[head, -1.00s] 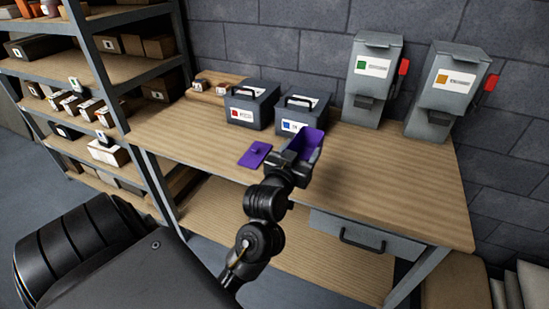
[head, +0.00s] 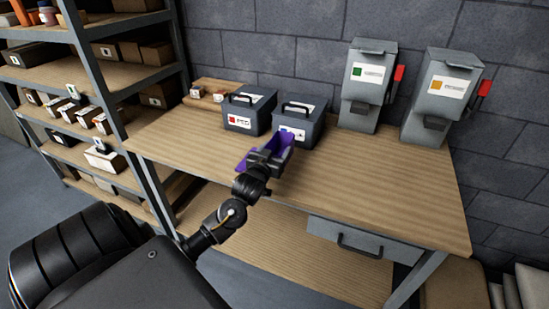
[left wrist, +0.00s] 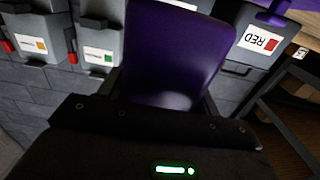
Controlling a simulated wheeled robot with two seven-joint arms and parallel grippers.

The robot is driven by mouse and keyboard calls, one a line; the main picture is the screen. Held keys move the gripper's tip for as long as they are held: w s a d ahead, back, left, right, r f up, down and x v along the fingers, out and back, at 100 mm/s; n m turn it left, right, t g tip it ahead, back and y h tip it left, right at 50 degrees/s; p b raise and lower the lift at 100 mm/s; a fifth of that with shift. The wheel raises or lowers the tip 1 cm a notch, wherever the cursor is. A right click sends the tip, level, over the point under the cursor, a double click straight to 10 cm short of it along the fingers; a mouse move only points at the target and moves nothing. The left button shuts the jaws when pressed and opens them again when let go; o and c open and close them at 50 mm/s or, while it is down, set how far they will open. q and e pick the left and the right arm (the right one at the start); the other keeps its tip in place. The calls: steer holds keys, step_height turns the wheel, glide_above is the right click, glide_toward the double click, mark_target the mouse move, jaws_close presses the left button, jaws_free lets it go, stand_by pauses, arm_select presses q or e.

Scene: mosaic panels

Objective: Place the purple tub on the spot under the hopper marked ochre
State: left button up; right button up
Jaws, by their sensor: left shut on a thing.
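The purple tub (head: 280,144) is in my left gripper (head: 266,160), held over the bench near the middle. In the left wrist view the tub (left wrist: 178,50) fills the upper middle, with the jaws at its lower end. The ochre-marked hopper (head: 436,98) is on the right at the back of the bench, well to the right of the tub. It also shows in the left wrist view (left wrist: 38,48). The purple lid (head: 242,160) is largely hidden behind the gripper and tub. My right gripper is in neither view.
A green-marked hopper (head: 364,88) stands left of the ochre one. Two grey boxes with handles, one red-marked (head: 248,112) and one blue-marked (head: 300,122), stand behind the tub. A shelf rack (head: 90,80) is at the left. The bench's right front (head: 390,190) is bare.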

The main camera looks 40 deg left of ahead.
mark_target(279, 151)
arm_select(q)
steer(key=shift+w+a+f, duration=0.3)
steer(key=shift+a+f, duration=0.3)
steer(key=shift+f, duration=0.1)
step_height(279, 151, down, 2)
steer(key=shift+f+p, duration=0.1)
steer(key=shift+p, duration=0.45)
steer(key=shift+f, duration=0.35)
steer(key=shift+d+f, duration=0.1)
steer(key=shift+f, duration=0.05)
steer(key=o, duration=1.1)
steer(key=shift+c, duration=0.2)
